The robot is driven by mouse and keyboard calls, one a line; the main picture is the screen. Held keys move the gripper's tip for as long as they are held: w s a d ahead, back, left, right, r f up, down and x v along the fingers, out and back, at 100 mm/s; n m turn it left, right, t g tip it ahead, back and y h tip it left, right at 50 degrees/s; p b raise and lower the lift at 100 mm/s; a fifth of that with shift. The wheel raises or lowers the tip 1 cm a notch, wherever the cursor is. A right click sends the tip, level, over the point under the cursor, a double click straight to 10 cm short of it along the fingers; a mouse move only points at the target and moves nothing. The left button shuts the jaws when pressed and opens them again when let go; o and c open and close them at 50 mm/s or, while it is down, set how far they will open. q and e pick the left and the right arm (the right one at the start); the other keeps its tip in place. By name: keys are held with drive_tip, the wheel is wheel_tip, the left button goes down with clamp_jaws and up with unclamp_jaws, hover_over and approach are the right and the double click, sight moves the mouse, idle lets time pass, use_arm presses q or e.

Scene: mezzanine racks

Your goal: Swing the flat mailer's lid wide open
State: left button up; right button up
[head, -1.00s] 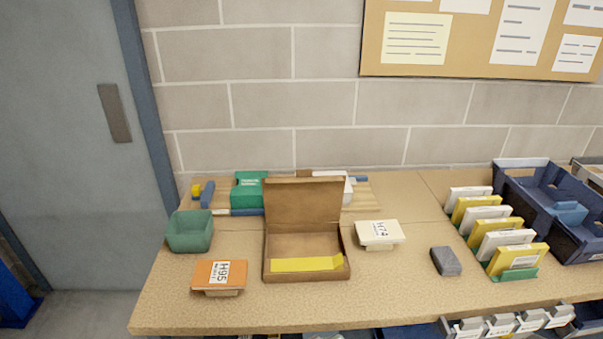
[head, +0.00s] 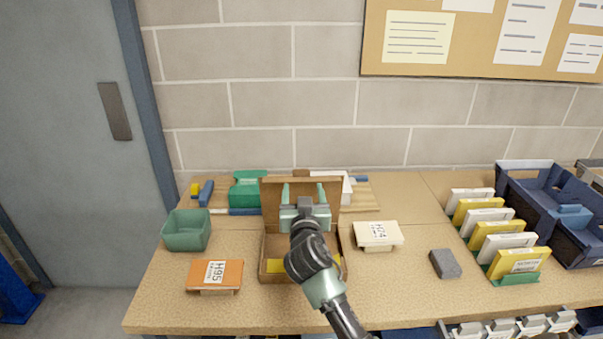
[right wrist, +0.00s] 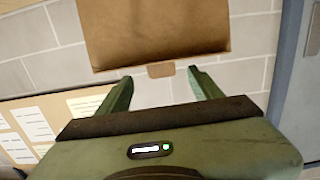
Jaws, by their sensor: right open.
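My right arm hides much of the box. My left gripper is not in view.
An orange-topped box (head: 215,274) and green bin (head: 187,231) stand left; a white-topped box (head: 377,235) stands close right. A grey block (head: 445,264) and a row of cards (head: 519,262) are farther right. Behind the lid are a green box (head: 247,190) and wall.

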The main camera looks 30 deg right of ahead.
sight(302, 172)
drive_tip(key=x, duration=0.2)
drive_tip(key=p+x, duration=0.1)
drive_tip(key=x, duration=0.2)
drive_tip(key=r+x, duration=0.1)
drive_tip(key=x, duration=0.2)
drive_tip(key=shift+w+p, duration=0.1)
drive_tip(key=shift+p, duration=0.2)
clamp_jaws()
drive_tip(key=shift+r, duration=0.1)
